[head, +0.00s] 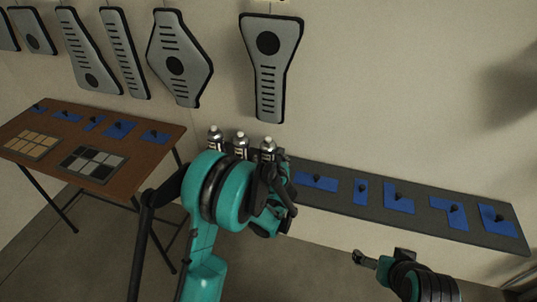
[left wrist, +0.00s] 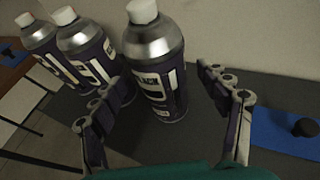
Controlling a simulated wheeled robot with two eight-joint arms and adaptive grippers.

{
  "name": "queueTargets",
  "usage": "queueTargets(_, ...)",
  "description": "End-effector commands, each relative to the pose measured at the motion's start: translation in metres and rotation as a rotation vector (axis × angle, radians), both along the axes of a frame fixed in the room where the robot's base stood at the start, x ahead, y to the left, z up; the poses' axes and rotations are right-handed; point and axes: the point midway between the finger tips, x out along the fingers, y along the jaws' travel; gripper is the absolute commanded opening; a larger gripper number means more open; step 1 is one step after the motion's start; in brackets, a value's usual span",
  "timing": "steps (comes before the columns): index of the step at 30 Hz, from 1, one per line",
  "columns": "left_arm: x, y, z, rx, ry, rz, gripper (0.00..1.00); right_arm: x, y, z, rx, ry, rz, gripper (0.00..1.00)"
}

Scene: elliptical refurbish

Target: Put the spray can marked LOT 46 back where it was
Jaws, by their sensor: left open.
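Three spray cans with white caps, silver shoulders and dark labels stand upright in a row at the left end of the grey shelf (head: 330,202). In the left wrist view they are the left can (left wrist: 38,42), the middle can (left wrist: 85,48) and the right can (left wrist: 152,60). The label print is too small or cut off for me to read LOT 46. My left gripper (head: 278,190) is open and faces the right can, which shows between its fingers; I see no clear contact. My right gripper (head: 384,258) is in front of the shelf; its jaw state is unclear.
Blue mats (head: 316,182) with dark knobs lie along the shelf to the right of the cans. A brown table (head: 150,152) with blue mats and two tile trays stands at the left. Grey slotted panels (head: 270,75) hang on the wall above.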

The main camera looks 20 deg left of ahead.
Motion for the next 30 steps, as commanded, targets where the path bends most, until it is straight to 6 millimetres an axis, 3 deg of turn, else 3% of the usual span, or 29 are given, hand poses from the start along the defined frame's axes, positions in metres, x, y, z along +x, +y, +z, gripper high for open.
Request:
queueTargets(9,-0.057,-0.027,0.029,-0.001,0.000,-0.003,0.76,0.000,0.000,0.026,0.000,0.000,0.000,1.00)
queueTargets(14,-0.071,-0.033,0.035,0.003,-0.001,-0.003,0.76,0.000,0.000,0.029,0.000,0.000,0.000,1.00)
queueTargets(17,-0.071,-0.033,0.053,0.059,-0.023,-0.035,0.76,0.000,0.000,0.030,0.000,0.000,0.000,1.00)
queueTargets(20,-0.064,-0.033,0.105,0.242,-0.079,-0.137,0.76,0.000,0.000,0.029,0.000,0.000,0.000,1.00)
queueTargets(24,-0.067,-0.054,0.204,0.716,-0.157,-0.386,0.76,0.000,0.000,0.029,0.000,0.000,0.000,1.00)
queueTargets(25,-0.071,-0.061,0.221,0.833,-0.164,-0.447,0.76,0.000,0.000,0.029,0.000,0.000,0.000,1.00)
queueTargets(27,-0.086,-0.082,0.249,1.109,-0.165,-0.592,0.76,0.000,0.000,0.029,0.000,0.000,0.000,1.00)
queueTargets(30,-0.116,-0.107,0.262,1.503,-0.124,-0.807,0.76,0.000,0.000,0.029,0.000,0.000,0.000,1.00)
